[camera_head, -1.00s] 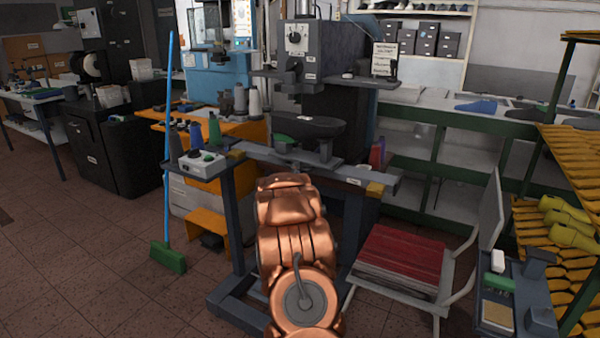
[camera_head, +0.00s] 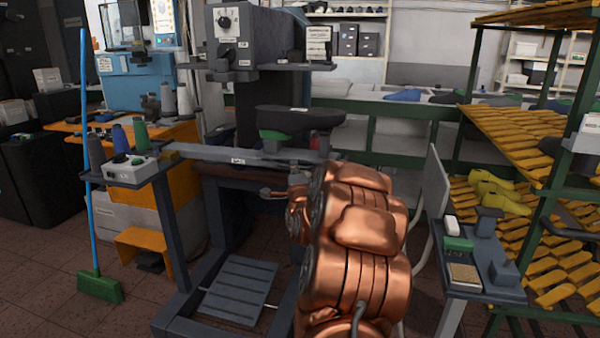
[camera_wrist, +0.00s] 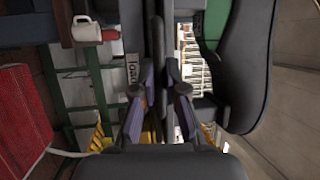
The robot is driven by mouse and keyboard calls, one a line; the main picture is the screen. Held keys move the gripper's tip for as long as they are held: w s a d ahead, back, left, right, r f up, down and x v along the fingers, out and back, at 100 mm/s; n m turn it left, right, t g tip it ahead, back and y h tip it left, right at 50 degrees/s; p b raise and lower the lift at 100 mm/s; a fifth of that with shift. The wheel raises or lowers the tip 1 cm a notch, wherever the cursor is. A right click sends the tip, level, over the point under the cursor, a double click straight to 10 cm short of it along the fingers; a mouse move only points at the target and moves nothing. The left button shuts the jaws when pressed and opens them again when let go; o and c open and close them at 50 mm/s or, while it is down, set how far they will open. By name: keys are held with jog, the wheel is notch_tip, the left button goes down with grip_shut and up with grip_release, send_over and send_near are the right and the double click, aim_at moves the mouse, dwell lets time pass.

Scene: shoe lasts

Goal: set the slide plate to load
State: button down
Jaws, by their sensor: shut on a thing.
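A dark shoe-last-like form (camera_head: 298,120) with green beneath it sits over the grey rail (camera_head: 215,154) of the press stand. In the wrist view the dark form (camera_wrist: 252,65) fills the right side, beside a green part (camera_wrist: 214,22). My gripper (camera_wrist: 160,85) is closed on a narrow dark grey upright piece, apparently the slide plate's handle (camera_wrist: 156,40). A label reading "load" (camera_wrist: 132,70) lies just left of the fingers. In the head view my copper arm hides the rail's right end and most of the gripper, and the slide plate is hard to make out.
The grey press (camera_head: 250,45) stands behind the rail. A side shelf with spools and a white box (camera_head: 130,168) is at the left. A small tool stand (camera_head: 485,270) and yellow racks (camera_head: 520,145) are at the right. A red seat (camera_wrist: 22,110) shows in the wrist view.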

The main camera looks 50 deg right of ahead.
jog(key=shift+s+d, duration=0.25)
jog(key=shift+s, duration=0.15)
jog(key=shift+s+f, duration=0.1)
jog(key=c, duration=1.5)
grip_release()
jog(key=shift+s+d, duration=0.15)
jog(key=o, duration=0.3)
jog(key=v, duration=0.7)
jog(key=shift+a, duration=0.3)
jog(key=shift+s, duration=0.1)
